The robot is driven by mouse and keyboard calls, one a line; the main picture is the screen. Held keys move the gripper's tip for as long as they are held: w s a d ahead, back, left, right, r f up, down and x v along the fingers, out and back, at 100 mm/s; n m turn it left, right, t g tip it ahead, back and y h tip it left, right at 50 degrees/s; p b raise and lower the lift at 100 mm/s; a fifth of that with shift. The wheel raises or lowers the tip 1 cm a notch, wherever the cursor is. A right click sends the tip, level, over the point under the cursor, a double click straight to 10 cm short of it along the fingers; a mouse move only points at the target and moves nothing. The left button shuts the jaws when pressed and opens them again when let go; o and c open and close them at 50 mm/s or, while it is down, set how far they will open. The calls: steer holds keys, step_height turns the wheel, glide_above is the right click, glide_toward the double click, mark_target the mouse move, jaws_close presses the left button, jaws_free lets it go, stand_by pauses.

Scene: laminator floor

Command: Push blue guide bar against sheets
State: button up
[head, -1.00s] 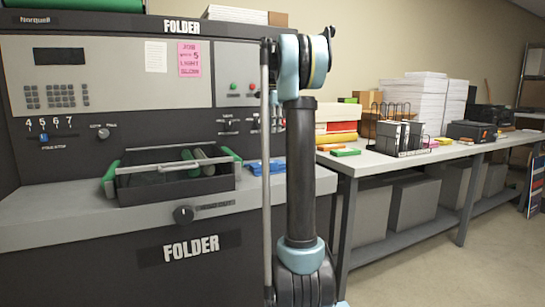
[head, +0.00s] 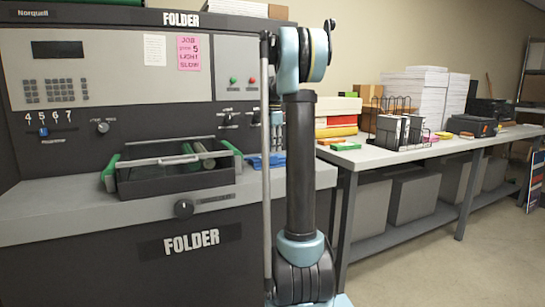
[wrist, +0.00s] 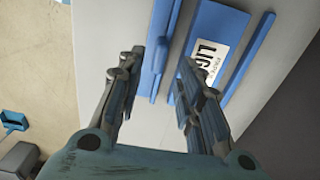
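In the wrist view a blue guide bar (wrist: 160,52) with a raised upright piece lies on the pale grey shelf. It runs up between the two fingers of my gripper (wrist: 162,88), nearer the left one. The gripper is open and the bar is not clamped. Right of the bar lie blue sheets (wrist: 211,25) with a white label (wrist: 208,55) reading "LIG…". A strip of grey shows between bar and sheets. The right finger covers part of the sheets. In the head view blue parts (head: 268,161) show on the folder shelf, partly behind my arm.
A second slim blue strip (wrist: 249,58) runs along the sheets' right side. The folder's dark tray (head: 175,178) with green-ended rollers stands left of the blue parts. A grey side table (head: 400,157) with paper stacks (head: 415,95) is at right. Floor shows at the wrist view's left.

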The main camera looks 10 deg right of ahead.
mark_target(274, 161)
steer(key=shift+f, duration=2.15)
jaws_close()
